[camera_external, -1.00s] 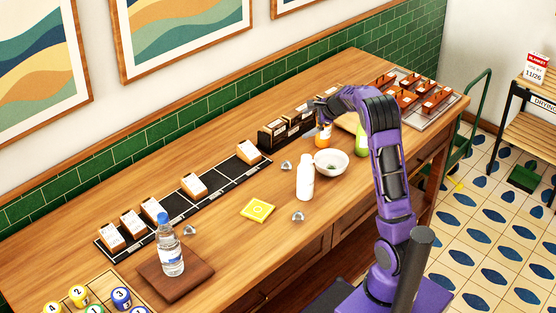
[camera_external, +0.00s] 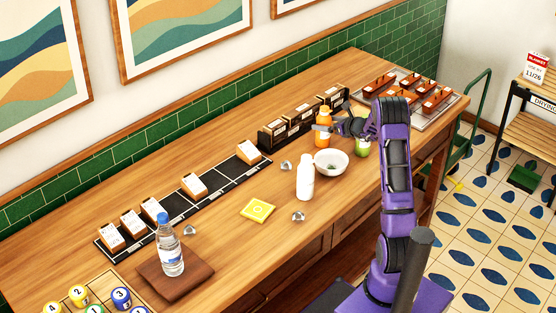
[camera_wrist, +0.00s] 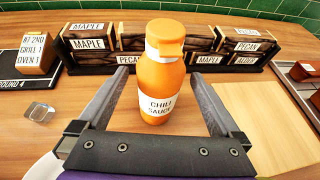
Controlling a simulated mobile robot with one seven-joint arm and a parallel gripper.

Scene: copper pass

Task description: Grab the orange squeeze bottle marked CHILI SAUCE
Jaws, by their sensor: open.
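The orange squeeze bottle (camera_wrist: 161,75) stands upright on the wooden counter, its white label reading CHILI SAUCE in the wrist view. It also shows in the external view (camera_external: 323,128), beyond the white bowl. My gripper (camera_wrist: 154,88) is open, with one finger to the left of the bottle and one to the right. There are gaps between the fingers and the bottle, and nothing is held.
A rack of wood blocks marked MAPLE and PECAN (camera_wrist: 89,44) stands just behind the bottle. A pale board (camera_wrist: 240,112) lies right of the bottle.

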